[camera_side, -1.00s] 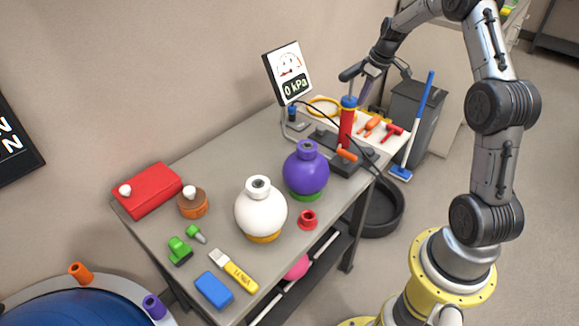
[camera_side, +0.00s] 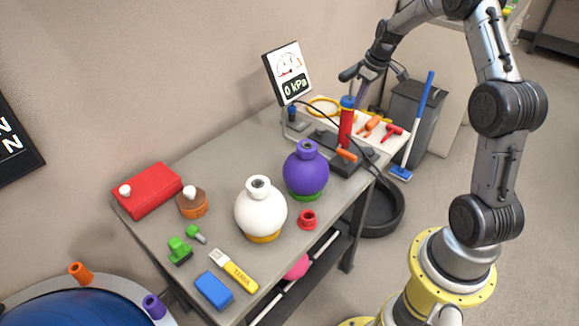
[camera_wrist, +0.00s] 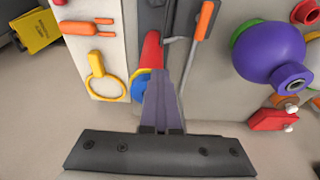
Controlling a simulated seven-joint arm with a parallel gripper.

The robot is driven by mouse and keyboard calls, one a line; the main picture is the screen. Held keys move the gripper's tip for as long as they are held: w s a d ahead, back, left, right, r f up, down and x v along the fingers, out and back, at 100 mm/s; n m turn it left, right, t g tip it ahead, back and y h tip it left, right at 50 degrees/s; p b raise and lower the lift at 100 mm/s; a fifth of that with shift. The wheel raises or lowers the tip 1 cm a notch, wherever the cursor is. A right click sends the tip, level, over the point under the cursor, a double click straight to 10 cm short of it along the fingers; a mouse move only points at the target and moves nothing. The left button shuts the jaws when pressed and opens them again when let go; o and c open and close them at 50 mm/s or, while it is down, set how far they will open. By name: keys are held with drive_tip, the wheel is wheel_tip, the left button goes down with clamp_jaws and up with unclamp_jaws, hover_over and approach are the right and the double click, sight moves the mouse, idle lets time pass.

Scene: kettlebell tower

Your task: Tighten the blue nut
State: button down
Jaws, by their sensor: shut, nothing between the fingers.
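The blue nut (camera_side: 348,101) sits at the top of the upright red cylinder (camera_side: 346,128) near the far right of the table. In the wrist view the blue nut (camera_wrist: 139,86) shows partly, just left of the fingers, which hide the rest. The red cylinder (camera_wrist: 151,48) shows above it. My gripper (camera_side: 359,100) points down right beside the nut, on its right in the side view. In the wrist view the fingers of my gripper (camera_wrist: 163,76) are together with nothing between them. I cannot tell whether they touch the nut.
A gauge screen (camera_side: 289,73) reads 0 kPa behind the cylinder. A yellow ring (camera_side: 323,106) and orange and red tools (camera_side: 390,134) lie nearby. A purple kettlebell (camera_side: 306,171) and a white one (camera_side: 260,212) stand in front. A dark hose crosses beside the cylinder.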

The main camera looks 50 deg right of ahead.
drive_tip(key=shift+w+a+r, duration=0.1)
idle(0.6)
drive_tip(key=shift+w+v, duration=0.2)
drive_tip(key=shift+v, duration=1.25)
drive_tip(key=shift+w+v, duration=0.2)
drive_tip(key=shift+v, duration=1.3)
drive_tip(key=shift+r, duration=0.1)
wheel_tip(320, 180, down, 6)
drive_tip(key=d, duration=0.2)
drive_tip(key=shift+s, duration=0.2)
drive_tip(key=shift+w, duration=0.5)
